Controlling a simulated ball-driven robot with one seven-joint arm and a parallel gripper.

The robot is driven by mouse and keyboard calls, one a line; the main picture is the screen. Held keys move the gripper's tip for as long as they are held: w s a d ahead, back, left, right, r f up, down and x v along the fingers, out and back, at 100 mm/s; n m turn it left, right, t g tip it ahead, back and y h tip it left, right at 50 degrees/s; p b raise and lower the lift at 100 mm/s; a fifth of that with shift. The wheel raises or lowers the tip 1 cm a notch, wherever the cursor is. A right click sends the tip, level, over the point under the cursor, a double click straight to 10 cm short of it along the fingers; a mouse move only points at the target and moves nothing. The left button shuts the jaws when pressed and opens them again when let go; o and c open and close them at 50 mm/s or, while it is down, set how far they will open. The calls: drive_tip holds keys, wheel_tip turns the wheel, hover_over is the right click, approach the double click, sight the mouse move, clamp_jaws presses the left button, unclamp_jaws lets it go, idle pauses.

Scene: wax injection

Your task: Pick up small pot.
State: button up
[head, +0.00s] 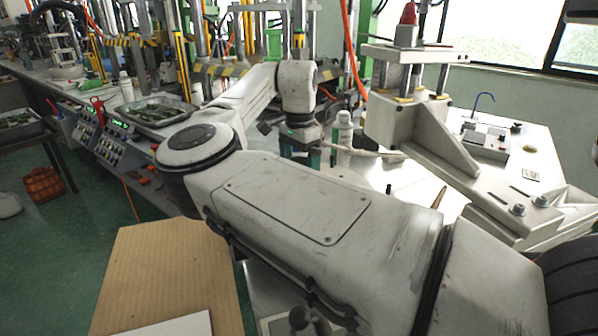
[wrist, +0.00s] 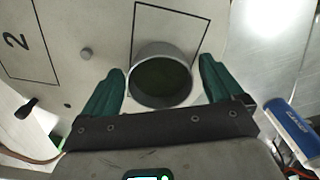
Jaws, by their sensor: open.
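The small pot (wrist: 165,49) is a round grey metal cup with a dark green inside, standing on a white surface within a black outlined rectangle. My gripper (wrist: 162,68) has green fingers spread apart, one on each side of the pot. There is a gap between each finger and the pot wall, wider on the right. It is open and holds nothing. In the head view, my gripper (head: 310,158) points down over the white worktop, partly behind my arm. I cannot make out the pot there.
A white bottle (head: 343,132) stands just right of my gripper, beside a press machine (head: 400,115). A blue and white box (wrist: 290,122) lies at the right in the wrist view. A metal tray (head: 157,112) sits on the bench to the left.

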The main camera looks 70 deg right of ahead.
drive_tip(key=shift+r, duration=0.1)
drive_tip(key=c, duration=1.2)
